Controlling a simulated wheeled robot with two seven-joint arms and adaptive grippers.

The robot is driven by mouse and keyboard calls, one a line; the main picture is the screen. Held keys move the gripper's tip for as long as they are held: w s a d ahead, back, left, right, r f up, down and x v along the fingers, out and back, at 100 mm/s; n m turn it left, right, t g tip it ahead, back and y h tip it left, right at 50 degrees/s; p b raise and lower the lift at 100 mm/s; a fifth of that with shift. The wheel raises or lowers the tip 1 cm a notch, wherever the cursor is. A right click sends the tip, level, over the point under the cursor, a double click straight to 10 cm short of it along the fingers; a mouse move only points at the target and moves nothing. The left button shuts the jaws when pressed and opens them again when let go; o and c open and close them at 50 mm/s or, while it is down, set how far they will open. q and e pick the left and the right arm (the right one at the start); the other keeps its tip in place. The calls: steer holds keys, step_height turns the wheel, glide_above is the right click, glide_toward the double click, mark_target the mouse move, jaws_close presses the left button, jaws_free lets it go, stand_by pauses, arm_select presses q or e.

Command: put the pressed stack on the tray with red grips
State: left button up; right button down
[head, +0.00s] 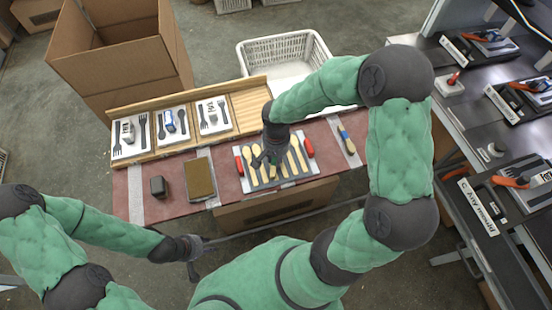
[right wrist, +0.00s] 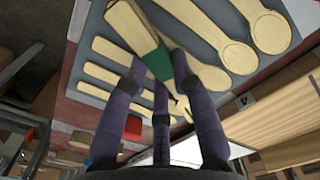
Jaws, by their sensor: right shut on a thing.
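The tray with red grips (head: 243,181) lies on the red bench top in the head view, with a red grip at its left and right ends and several pale wooden spoons in grey slots. The spoons fill most of the right wrist view (right wrist: 210,25). My right gripper (head: 266,160) is over the tray's left part, shut on a wooden stack with a green band (right wrist: 157,60). The stack is close above or on the tray; I cannot tell if it touches. In the head view the hand mostly hides it. My left gripper (head: 199,260) is open and empty, in front of the bench.
A wooden rack (head: 252,104) with cutlery panels runs along the bench's back. A brown pad (head: 201,178) and a dark block (head: 157,187) lie left of the tray; a brush (head: 346,139) lies right. A white crate (head: 252,57) and cardboard box (head: 125,65) stand behind.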

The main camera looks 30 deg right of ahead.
mark_target(276, 159)
steer(key=shift+r, duration=0.1)
steer(key=shift+f, duration=0.2)
steer(key=c, duration=1)
jaws_free()
steer(key=shift+c, duration=0.2)
steer(key=shift+r, duration=0.15)
steer(key=shift+r, duration=0.15)
step_height(276, 159, up, 12)
steer(key=p, duration=0.4)
steer(key=shift+p, duration=0.4)
